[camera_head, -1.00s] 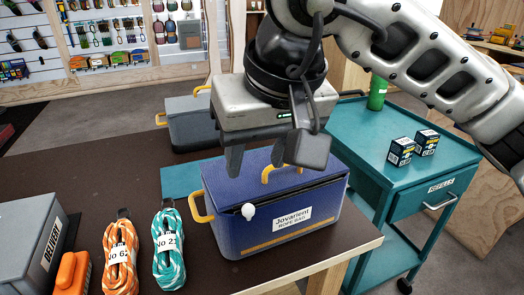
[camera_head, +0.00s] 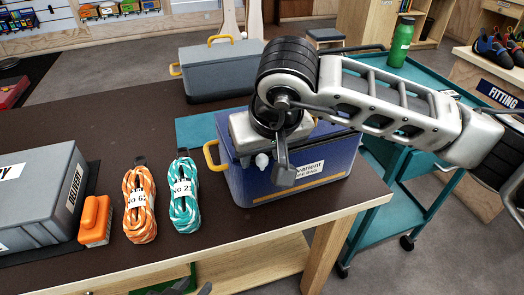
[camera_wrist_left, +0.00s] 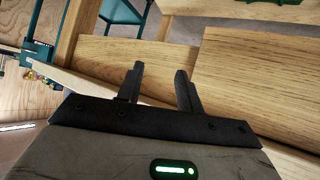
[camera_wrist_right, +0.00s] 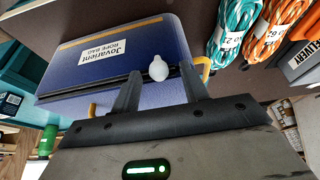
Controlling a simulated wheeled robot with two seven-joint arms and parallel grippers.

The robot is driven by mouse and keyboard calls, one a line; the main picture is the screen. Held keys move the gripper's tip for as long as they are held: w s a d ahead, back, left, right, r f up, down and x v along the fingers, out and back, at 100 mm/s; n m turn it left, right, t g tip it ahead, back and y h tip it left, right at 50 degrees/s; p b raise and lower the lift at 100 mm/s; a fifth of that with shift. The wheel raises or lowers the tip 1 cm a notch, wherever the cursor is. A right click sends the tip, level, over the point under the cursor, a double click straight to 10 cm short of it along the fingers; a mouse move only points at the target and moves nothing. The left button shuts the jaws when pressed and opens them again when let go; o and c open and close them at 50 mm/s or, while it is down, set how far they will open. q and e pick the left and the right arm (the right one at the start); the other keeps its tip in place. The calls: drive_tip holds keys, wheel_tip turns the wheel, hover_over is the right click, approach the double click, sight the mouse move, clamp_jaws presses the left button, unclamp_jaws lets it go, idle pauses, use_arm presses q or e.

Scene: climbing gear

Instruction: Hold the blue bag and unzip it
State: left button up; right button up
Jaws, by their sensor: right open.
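The blue bag (camera_head: 235,180) stands on the dark tabletop, box-like, with a "Jovarient Rope Bag" label and a yellow handle at its left side. A white round zipper pull (camera_head: 262,160) sits at its upper front edge, left of the label. My right gripper (camera_head: 275,165) is open at that edge, hiding much of the lid. In the right wrist view the white pull (camera_wrist_right: 158,68) lies between and just beyond the open fingertips (camera_wrist_right: 160,75). My left gripper (camera_wrist_left: 158,68) is open and empty in the left wrist view, facing wooden bench parts, away from the bag.
Teal-white rope (camera_head: 185,195) and orange-white rope (camera_head: 139,205) lie left of the bag, with an orange item (camera_head: 95,220) and a grey delivery box (camera_head: 35,200) further left. A grey case (camera_head: 222,72) stands behind. A teal cart (camera_head: 400,190) is to the right.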

drive_tip(key=shift+w+f, duration=0.2)
drive_tip(key=shift+f, duration=0.2)
